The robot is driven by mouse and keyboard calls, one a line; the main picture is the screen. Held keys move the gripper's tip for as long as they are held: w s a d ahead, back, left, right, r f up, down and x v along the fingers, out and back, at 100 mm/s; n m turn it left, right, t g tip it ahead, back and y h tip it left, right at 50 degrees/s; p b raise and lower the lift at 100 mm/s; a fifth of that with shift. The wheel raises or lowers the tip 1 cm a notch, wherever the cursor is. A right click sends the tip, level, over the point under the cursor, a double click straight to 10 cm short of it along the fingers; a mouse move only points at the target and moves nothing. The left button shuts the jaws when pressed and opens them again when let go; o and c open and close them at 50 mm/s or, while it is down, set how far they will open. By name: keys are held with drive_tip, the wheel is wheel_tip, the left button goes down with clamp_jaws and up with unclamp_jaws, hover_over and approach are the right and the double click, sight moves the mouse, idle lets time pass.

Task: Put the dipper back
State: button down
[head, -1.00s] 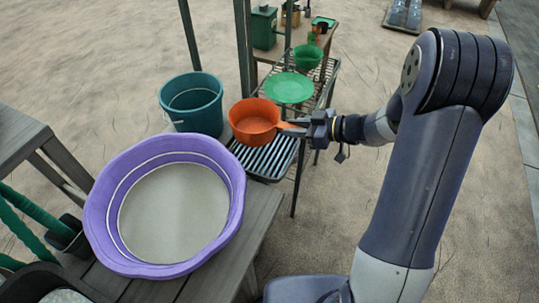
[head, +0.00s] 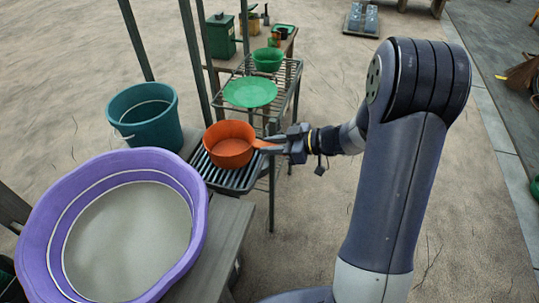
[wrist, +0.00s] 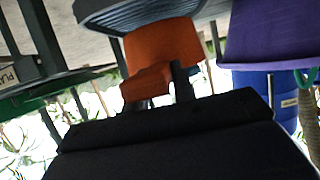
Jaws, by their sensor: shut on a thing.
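The dipper (head: 229,146) is an orange pan-like scoop with a short handle pointing right. My gripper (head: 276,146) is shut on that handle in the head view. The dipper's bowl is upright over the dark slatted rack (head: 233,180); whether it touches the slats I cannot tell. In the wrist view the dipper (wrist: 163,52) shows tilted and upside down in the picture, beside the gripper's fingers (wrist: 165,85). The fingertips are partly hidden there.
A large purple tub (head: 190,225) with grey contents stands at front left on a wooden bench (head: 222,240). A teal bucket (head: 145,115) stands behind it. A green plate (head: 250,92) and a green bowl (head: 268,60) sit on the wire shelf beyond the dipper. Sandy ground lies open at right.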

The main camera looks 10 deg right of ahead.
drive_tip(key=shift+f+b, duration=0.3)
drive_tip(key=shift+f, duration=1.4)
drive_tip(key=shift+f, duration=0.15)
drive_tip(key=c, duration=1.2)
unclamp_jaws()
drive_tip(key=shift+o, duration=0.2)
drive_tip(key=p+v, duration=0.1)
drive_tip(key=v, duration=1.1)
drive_tip(key=shift+s, duration=0.1)
